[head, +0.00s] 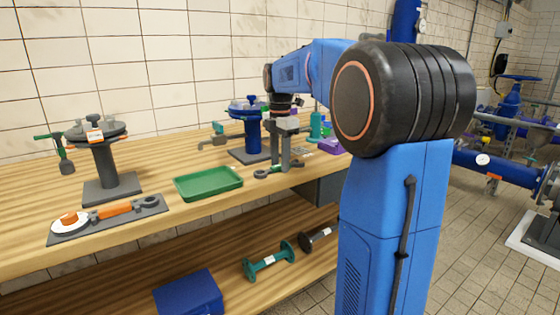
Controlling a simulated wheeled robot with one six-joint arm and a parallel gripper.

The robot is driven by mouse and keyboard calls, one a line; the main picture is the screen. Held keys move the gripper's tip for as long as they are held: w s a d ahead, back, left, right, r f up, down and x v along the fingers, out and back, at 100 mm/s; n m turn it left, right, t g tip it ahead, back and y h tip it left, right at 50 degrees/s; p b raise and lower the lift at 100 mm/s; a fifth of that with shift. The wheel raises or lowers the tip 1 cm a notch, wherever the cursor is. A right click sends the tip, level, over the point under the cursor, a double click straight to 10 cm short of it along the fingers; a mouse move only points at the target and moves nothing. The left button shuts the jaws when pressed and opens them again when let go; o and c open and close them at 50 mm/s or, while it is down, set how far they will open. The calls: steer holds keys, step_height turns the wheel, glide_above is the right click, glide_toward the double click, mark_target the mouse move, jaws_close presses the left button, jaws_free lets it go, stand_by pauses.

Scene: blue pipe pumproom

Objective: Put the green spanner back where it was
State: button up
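A spanner with dark ring ends and what looks like a green handle (264,173) lies near the front edge of the wooden bench, right of the green tray. My gripper (281,167) points straight down over this spanner. Its two grey fingers reach down to the handle and hide its middle. The fingers show a narrow gap, but I cannot tell whether they are closed on the handle. An orange-handled spanner (118,209) lies on a dark grey mat (70,237) at the left front, beside a white disc with an orange knob.
A green tray (208,184) stands empty mid-bench. A grey flanged stand (105,168) is at left and a blue one (252,135) behind my gripper. A purple item (331,146) lies right. A blue box (189,294) and flanged spools (270,262) sit on the lower shelf.

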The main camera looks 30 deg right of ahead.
mark_target(280, 165)
step_height(280, 165, up, 12)
steer(key=shift+r, duration=0.15)
stand_by(0.4)
steer(key=shift+s, duration=0.1)
steer(key=s+a+f+m+t, duration=0.1)
steer(key=s+a+f+m, duration=0.35)
steer(key=s, duration=0.25)
steer(key=s+a+f+m+t, duration=0.1)
steer(key=s+a+f+m, duration=0.3)
steer(key=s+a, duration=0.3)
steer(key=s+a+f+m+t, duration=0.2)
steer(key=s+a+f+m, duration=0.2)
steer(key=s+f+m, duration=0.6)
steer(key=s+f, duration=0.6)
steer(key=f, duration=0.1)
steer(key=shift+a+f+t, duration=0.25)
steer(key=shift+a+t, duration=0.15)
